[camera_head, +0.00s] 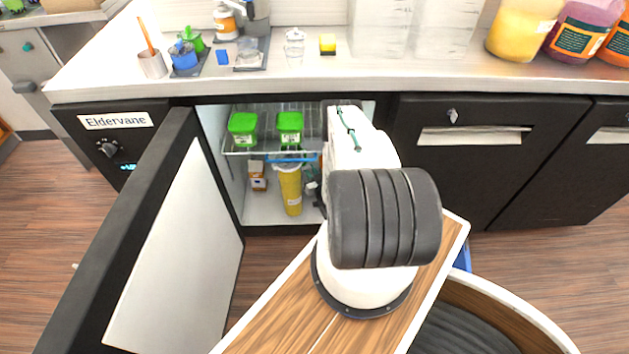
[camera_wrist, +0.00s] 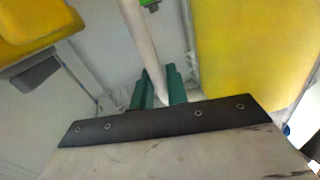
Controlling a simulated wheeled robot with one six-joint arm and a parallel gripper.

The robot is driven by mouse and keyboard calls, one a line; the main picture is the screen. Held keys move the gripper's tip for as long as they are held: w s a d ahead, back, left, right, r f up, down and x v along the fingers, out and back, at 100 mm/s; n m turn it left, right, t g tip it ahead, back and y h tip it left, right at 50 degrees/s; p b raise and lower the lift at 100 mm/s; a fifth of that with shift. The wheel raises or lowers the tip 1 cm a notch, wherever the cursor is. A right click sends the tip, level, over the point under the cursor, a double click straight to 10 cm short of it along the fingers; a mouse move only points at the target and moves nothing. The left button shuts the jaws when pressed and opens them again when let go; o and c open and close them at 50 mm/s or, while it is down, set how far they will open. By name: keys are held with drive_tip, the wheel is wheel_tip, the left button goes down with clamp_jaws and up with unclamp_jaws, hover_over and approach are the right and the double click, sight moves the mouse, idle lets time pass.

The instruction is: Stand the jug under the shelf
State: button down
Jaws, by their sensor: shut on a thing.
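The tall yellow jug (camera_head: 290,190) with a pale rim is inside the open cabinet, below the wire shelf (camera_head: 262,150). It looks nearly upright, low over the cabinet floor; I cannot tell whether its base touches. In the wrist view a large yellow surface (camera_wrist: 250,60), apparently the jug's side, fills the right. My gripper (camera_wrist: 160,90) has its teal fingers closed around a pale bar (camera_wrist: 140,40), which looks like the jug's handle. In the head view my arm hides the gripper and the cabinet's right side.
Two green-lidded tubs (camera_head: 243,128) (camera_head: 290,128) sit on the shelf. A small brown-and-white container (camera_head: 257,176) stands left of the jug. The open door (camera_head: 150,250) bounds the left side. Cabinet floor (camera_head: 262,212) is bare in front. A blue bar (camera_head: 290,159) crosses near the jug's top.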

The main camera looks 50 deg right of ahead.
drive_tip(key=shift+w+d+f, duration=0.25)
drive_tip(key=shift+w+f, duration=0.1)
drive_tip(key=shift+f, duration=0.25)
drive_tip(key=shift+w+d+f, duration=0.25)
drive_tip(key=shift+w+f, duration=0.15)
drive_tip(key=shift+f, duration=0.15)
drive_tip(key=shift+w+d+f, duration=0.25)
drive_tip(key=shift+w+f, duration=0.1)
drive_tip(key=shift+f, duration=0.25)
drive_tip(key=c, duration=1.4)
unclamp_jaws()
drive_tip(key=shift+f, duration=0.2)
drive_tip(key=shift+s, duration=0.1)
drive_tip(key=v, duration=1.2)
drive_tip(key=shift+a+r, duration=0.1)
drive_tip(key=shift+a, duration=0.05)
